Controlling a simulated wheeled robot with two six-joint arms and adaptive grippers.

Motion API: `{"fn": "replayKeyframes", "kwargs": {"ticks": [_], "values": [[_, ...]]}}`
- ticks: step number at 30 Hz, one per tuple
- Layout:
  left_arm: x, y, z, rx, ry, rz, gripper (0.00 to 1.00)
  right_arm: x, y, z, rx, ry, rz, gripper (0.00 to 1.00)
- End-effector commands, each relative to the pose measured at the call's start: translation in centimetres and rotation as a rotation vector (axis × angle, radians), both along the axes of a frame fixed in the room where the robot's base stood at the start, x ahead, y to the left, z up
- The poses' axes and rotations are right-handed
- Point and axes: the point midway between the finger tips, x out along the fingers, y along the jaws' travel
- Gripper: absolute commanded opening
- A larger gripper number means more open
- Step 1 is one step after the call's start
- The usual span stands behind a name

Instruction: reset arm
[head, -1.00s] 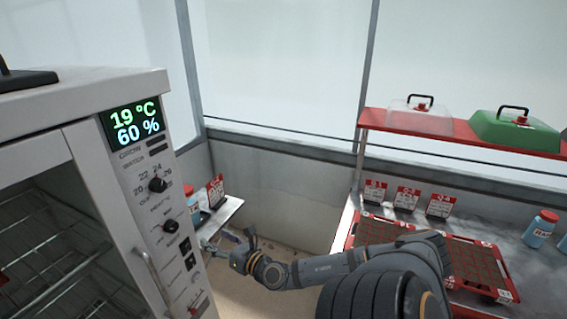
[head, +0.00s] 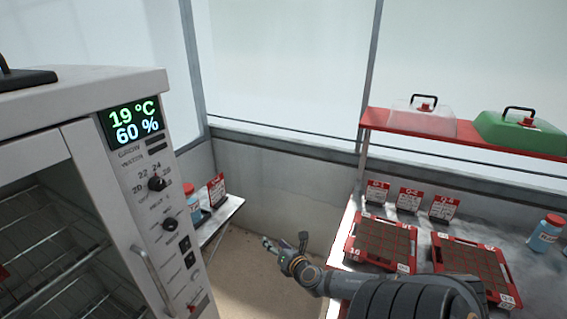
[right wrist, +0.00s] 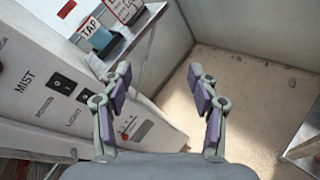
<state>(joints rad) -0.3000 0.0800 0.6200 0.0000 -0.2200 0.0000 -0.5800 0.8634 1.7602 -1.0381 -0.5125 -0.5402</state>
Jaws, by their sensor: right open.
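My right arm reaches in from the lower right in the head view. Its gripper (head: 272,244) is over the bare floor between the cabinet and the right bench. In the right wrist view the two fingers of my right gripper (right wrist: 160,108) stand wide apart with nothing between them. The floor and part of the cabinet's front lie beyond them. My left gripper does not show in the head view.
A white growth cabinet (head: 155,80) reading 19 °C and 60 % fills the left. A small side shelf (head: 222,216) holds a bottle and a red sign (head: 217,190). Red seed trays (head: 352,250) lie on the right bench. A red shelf (head: 467,139) bears clear (head: 420,118) and green (head: 520,132) covers.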

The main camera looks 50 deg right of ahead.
Motion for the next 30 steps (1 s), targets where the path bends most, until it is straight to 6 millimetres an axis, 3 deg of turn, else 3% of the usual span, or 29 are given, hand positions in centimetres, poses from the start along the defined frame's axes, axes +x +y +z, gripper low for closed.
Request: {"fn": "replayKeyframes", "kwargs": {"ticks": [23,26,29,30], "values": [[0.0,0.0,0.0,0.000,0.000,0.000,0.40,-0.5,-0.6,-1.0,0.034,0.010,-0.029,0.61],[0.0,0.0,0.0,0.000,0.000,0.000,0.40,-2.1,-2.4,-4.3,0.135,0.039,-0.122,0.61],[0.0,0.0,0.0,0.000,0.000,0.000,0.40,-5.9,-4.5,-10.8,0.341,0.082,-0.306,0.61],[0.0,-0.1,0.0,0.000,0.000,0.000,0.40,-8.0,-4.9,-13.9,0.440,0.098,-0.395,0.61]]}}
